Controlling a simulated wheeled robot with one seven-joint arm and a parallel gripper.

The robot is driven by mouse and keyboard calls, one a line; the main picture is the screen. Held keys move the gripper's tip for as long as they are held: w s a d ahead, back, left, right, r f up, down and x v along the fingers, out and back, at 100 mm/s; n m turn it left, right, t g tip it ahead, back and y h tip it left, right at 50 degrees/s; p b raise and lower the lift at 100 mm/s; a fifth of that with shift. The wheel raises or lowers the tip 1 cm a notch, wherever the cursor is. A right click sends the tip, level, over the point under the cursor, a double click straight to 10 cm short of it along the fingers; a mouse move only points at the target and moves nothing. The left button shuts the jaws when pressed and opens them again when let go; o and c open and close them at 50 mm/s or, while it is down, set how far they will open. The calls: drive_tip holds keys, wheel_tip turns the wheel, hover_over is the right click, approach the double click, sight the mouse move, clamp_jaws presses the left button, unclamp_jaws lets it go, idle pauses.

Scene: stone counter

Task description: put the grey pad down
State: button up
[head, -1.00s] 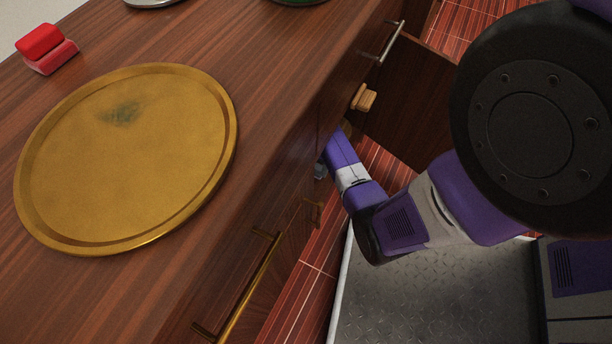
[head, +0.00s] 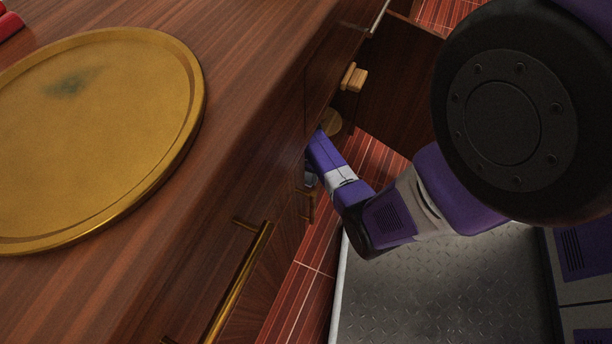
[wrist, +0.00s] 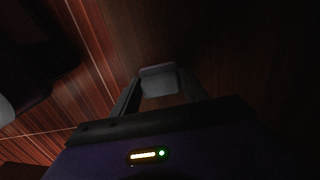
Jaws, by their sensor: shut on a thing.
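The grey pad (wrist: 158,80) shows in the wrist view, between the two fingers of my gripper (wrist: 158,93). My gripper is shut on it. Around the pad it is dark, and I cannot tell whether it touches any surface. In the head view my forearm reaches down beside the counter front, toward the open cabinet. There my gripper and the pad are hidden by the counter.
A round golden tray (head: 120,215) lies on the wooden counter top (head: 250,60). A dark open door (head: 395,90) stands out from the cabinet. A wooden block-like item (head: 352,77) and a round tan item (head: 331,122) show near the opening. Brass handles (head: 240,280) stick out in front.

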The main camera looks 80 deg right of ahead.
sight(307, 175)
drive_tip(key=shift+f, duration=0.1)
drive_tip(key=o, duration=1.2)
wheel_tip(307, 175, up, 12)
drive_tip(key=p, duration=0.6)
drive_tip(key=shift+p, duration=0.4)
drive_tip(key=shift+s, duration=0.15)
